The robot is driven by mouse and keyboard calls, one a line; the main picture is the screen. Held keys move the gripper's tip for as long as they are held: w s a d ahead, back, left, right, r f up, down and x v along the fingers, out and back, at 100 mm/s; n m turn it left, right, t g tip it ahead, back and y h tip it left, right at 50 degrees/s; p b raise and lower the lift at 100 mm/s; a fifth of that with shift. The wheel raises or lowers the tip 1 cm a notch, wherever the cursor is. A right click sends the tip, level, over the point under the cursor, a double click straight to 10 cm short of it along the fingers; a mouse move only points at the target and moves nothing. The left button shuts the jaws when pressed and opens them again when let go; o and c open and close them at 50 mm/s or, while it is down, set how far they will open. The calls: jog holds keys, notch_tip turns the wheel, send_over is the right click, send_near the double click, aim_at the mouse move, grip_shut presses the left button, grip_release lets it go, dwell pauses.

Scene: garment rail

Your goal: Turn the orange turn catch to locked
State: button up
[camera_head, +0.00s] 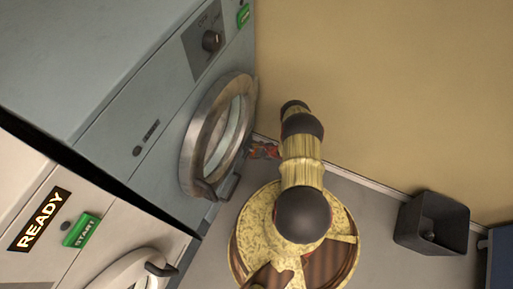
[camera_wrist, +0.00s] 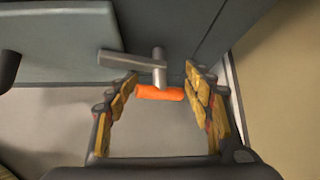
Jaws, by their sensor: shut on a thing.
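The orange turn catch (camera_wrist: 160,93) shows in the wrist view as a short orange bar lying crosswise between my fingertips. My gripper (camera_wrist: 161,86) is shut on it, with one yellow-padded finger at each end of the bar. A grey metal T-shaped piece (camera_wrist: 130,62) sits just beyond the catch, against a grey-blue panel. I cannot tell from this view whether the catch stands at locked.
In the head view a grey-blue machine with a round door (camera_head: 187,150) stands left of my arm. A pale machine with a READY sign (camera_head: 40,219) is nearer. A dark bin (camera_head: 405,222) stands by the tan wall (camera_head: 400,90) at right. Grey floor (camera_head: 375,220) lies between.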

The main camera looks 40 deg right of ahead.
jog(key=shift+w+d+b, duration=0.1)
jog(key=shift+w+b, duration=0.15)
jog(key=shift+b, duration=0.1)
jog(key=shift+r, duration=0.1)
grip_shut()
dwell(0.3)
jog(key=o, duration=0.7)
grip_release()
jog(key=shift+w, duration=0.1)
jog(key=o, duration=1)
jog(key=shift+s+a, duration=0.2)
jog(key=v, duration=1.2)
jog(key=shift+c, duration=0.5)
